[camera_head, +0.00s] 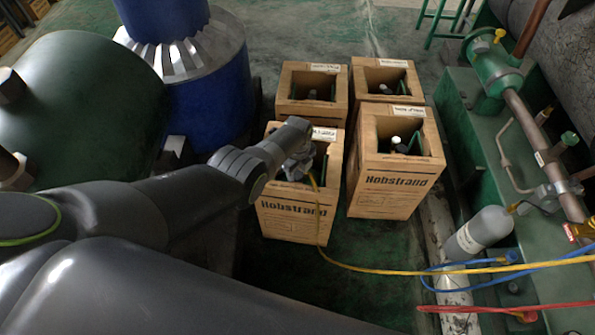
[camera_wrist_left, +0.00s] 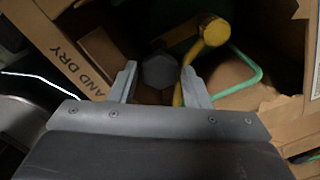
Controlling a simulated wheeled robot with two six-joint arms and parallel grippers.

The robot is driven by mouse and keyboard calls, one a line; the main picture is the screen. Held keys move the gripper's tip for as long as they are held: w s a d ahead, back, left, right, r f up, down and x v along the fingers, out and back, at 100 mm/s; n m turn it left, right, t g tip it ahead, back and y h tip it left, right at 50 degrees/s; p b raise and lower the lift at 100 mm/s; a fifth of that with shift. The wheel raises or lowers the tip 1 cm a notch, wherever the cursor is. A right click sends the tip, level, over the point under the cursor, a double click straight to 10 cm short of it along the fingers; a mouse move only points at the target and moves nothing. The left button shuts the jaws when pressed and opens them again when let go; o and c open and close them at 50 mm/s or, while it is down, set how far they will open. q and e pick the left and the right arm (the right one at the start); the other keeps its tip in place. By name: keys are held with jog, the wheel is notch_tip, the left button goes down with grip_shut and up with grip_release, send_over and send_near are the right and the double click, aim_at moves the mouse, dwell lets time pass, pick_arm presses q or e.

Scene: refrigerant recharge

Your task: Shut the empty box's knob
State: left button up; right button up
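The front-left Hobstrand cardboard box (camera_head: 290,218) has an open top, and a yellow hose (camera_head: 322,222) runs out of it. My left gripper (camera_head: 300,168) reaches down into this box's opening and hides most of its inside. In the left wrist view, my left gripper (camera_wrist_left: 160,82) is open, its two fingers on either side of a dark grey, faceted knob (camera_wrist_left: 158,70). A yellow fitting (camera_wrist_left: 213,32) and its hose pass close to the right finger. A green curved handle (camera_wrist_left: 248,72) shows to the right. Contact with the knob cannot be told. My right gripper is out of view.
Three more open boxes stand close by, at the front right (camera_head: 385,195), back left (camera_head: 290,108) and back right (camera_head: 362,90). Blue and red hoses cross the lower right.

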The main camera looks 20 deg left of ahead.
pick_arm(q)
jog(key=shift+o, duration=1.2)
